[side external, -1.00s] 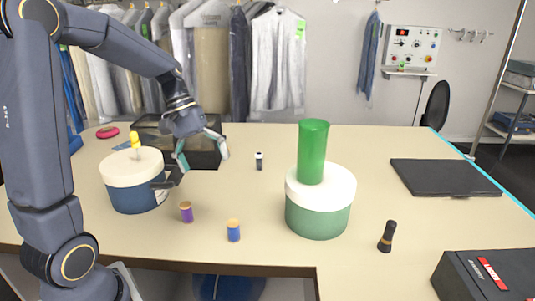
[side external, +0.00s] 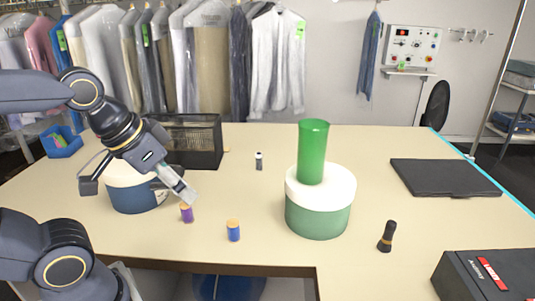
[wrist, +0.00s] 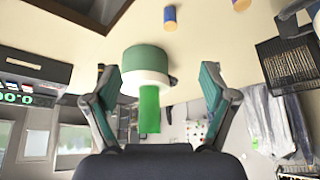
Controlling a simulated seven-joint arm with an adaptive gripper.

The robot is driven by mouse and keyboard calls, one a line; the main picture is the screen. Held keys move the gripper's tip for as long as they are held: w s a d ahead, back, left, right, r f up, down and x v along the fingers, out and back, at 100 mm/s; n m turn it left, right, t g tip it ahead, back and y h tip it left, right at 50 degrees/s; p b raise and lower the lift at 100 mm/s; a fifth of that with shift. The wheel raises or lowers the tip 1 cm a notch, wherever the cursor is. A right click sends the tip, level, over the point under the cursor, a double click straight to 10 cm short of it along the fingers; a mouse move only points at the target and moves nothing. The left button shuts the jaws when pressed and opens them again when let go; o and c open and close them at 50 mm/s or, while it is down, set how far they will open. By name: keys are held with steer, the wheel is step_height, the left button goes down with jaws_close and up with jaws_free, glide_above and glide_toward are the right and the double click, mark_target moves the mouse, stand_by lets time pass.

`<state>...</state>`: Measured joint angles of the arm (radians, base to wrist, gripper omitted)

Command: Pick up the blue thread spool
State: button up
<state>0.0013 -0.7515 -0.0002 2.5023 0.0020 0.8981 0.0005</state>
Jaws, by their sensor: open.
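The blue thread spool (side external: 233,231) stands upright on the table near its front edge, with a tan top. It also shows in the wrist view (wrist: 170,17) at the top, beyond my fingertips. My gripper (side external: 180,185) is open and empty, above the table to the left of the blue spool and higher than it. In the wrist view my gripper (wrist: 160,80) has its two fingers spread wide, with nothing between them close by. A purple spool (side external: 186,213) stands between my gripper and the blue spool.
A blue-and-white round box (side external: 135,197) stands behind my gripper. A green-and-white round box (side external: 318,215) carries a green cup (side external: 313,150) to the right. A black mesh basket (side external: 195,142) is at the back. A dark brush-like item (side external: 387,237) stands at right. Table around the blue spool is clear.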

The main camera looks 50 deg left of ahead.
steer(key=c, duration=0.4)
steer(key=n+g, duration=0.4)
steer(key=g, duration=0.1)
glide_above(233, 222)
steer(key=f, duration=0.2)
steer(key=shift+g, duration=0.3)
steer(key=f, duration=1.3)
steer(key=shift+w+a+f, duration=0.1)
steer(key=shift+a+f, duration=0.1)
steer(key=shift+f, duration=0.2)
steer(key=shift+d+f, duration=0.15)
steer(key=shift+f, duration=1.35)
steer(key=shift+d+f, duration=0.1)
steer(key=shift+f, duration=1.35)
